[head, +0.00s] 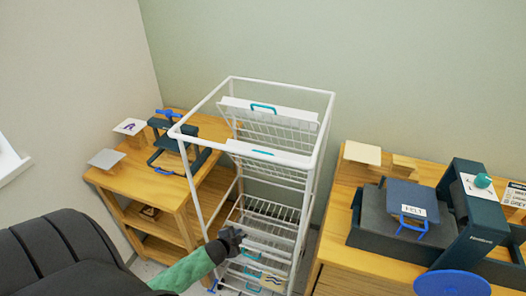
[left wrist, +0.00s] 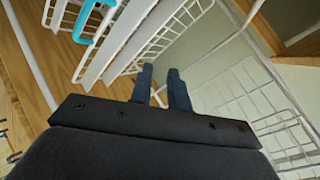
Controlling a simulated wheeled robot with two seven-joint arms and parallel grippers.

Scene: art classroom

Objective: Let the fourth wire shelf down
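The white wire rack (head: 316,165) stands upright between two wooden benches. Two of its wire shelves are tilted up near the top, the upper one (head: 275,124) with a teal handle (head: 263,107) and a lower one (head: 268,153) with another teal handle. Several lower shelves (head: 270,210) lie about level. I cannot tell by count which one is the fourth. My left gripper (head: 234,236) is at the rack's front, beside the lower shelves. In the left wrist view its fingers (left wrist: 161,84) are a little apart, with nothing seen between them; white shelf rails and a teal handle (left wrist: 95,20) lie beyond. My right gripper is out of view.
The left bench (head: 150,182) carries a dark press and small boards. The right bench (head: 335,225) carries a dark press with a blue handle (head: 412,222) and a labelled plate. Both benches stand close to the rack.

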